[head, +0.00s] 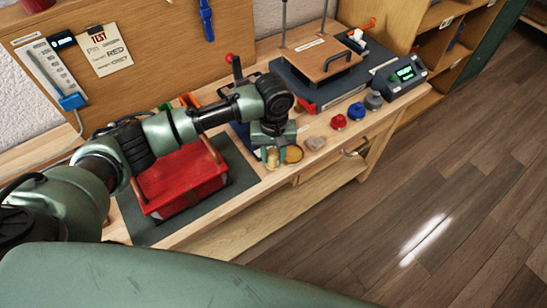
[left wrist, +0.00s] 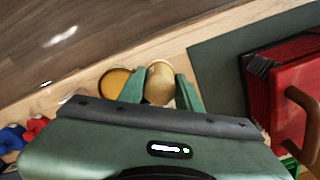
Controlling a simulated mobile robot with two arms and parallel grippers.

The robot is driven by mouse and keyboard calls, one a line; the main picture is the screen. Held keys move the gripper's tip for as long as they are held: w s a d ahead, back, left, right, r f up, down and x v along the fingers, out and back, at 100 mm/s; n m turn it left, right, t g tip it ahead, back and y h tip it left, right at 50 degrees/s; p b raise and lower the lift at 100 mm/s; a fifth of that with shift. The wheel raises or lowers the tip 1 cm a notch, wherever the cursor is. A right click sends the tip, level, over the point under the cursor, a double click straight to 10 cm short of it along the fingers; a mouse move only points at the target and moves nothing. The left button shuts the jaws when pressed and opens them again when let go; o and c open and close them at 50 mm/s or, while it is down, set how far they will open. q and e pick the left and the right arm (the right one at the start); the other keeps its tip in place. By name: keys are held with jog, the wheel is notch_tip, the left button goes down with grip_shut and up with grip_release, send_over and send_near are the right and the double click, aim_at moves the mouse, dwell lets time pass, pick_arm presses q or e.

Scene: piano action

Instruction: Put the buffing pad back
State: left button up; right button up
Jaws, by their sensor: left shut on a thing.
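My left gripper (head: 273,155) reaches down over the front part of the bench and is shut on a cream, round-topped piece, which I take to be the buffing pad (head: 272,158). In the left wrist view the buffing pad (left wrist: 160,82) sits between the two green fingers of the left gripper (left wrist: 161,92). Its lower part is hidden by the gripper. A round amber-tan dish (left wrist: 115,83) is just beside the left finger. It also shows in the head view (head: 293,154). I cannot tell whether the pad touches the bench. My right gripper is not in view.
A red bellows-like box (head: 180,180) with wooden handles lies on a dark green mat (head: 240,172) left of the gripper. A pale lump (head: 316,143), red, blue and grey knobbed pieces (head: 356,111) and a control box (head: 402,76) stand to the right. The bench's front edge is close.

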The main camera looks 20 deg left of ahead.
aim_at(273, 153)
pick_arm(q)
jog(key=shift+f, duration=1.05)
jog(key=o, duration=1.2)
jog(key=shift+r, duration=0.2)
notch_tip(273, 153, up, 12)
jog(key=shift+f+b, duration=0.15)
jog(key=shift+b, duration=0.45)
